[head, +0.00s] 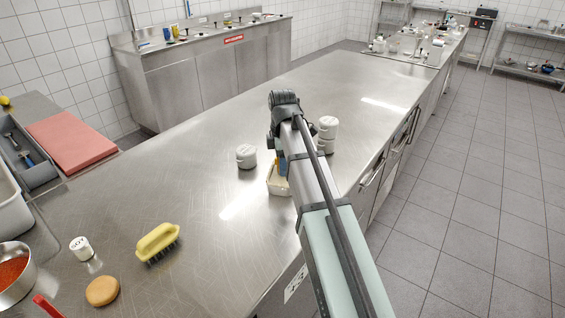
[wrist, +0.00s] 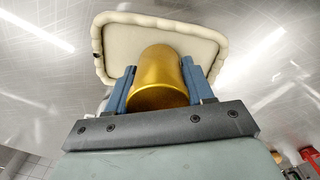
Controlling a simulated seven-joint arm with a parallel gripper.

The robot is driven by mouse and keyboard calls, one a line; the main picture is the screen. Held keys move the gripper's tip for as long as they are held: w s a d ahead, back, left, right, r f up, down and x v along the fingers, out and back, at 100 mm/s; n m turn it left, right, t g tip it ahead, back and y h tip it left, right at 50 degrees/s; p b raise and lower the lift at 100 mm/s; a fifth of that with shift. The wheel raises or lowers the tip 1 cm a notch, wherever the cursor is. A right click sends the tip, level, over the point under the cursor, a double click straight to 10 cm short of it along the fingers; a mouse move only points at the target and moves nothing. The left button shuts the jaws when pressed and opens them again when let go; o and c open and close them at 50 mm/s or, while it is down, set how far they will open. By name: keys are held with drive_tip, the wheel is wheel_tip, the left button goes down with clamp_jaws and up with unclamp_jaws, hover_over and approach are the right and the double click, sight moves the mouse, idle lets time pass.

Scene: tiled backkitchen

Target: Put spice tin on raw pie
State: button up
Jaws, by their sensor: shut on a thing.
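The spice tin (wrist: 160,92) is a gold cylinder in the wrist view. My gripper (wrist: 158,67) is shut on it, one blue finger at each side. The raw pie (wrist: 204,38) is pale cream with a crimped rim and lies beyond the tin in the wrist view. The tin overlaps the middle of the pie there; I cannot tell whether they touch. In the head view the pie (head: 278,187) shows as a pale edge on the steel counter beside my arm. My arm hides most of the gripper and tin there.
On the steel counter (head: 215,215), a white canister (head: 246,156) stands left of the pie and stacked white canisters (head: 327,128) stand right of my arm. A yellow brush (head: 158,242), a soy pot (head: 81,248) and a bun (head: 102,291) lie front left.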

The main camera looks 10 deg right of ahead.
drive_tip(key=shift+f, duration=0.15)
drive_tip(key=o, duration=1)
drive_tip(key=shift+o, duration=0.2)
wheel_tip(320, 180, up, 12)
drive_tip(key=shift+r, duration=0.2)
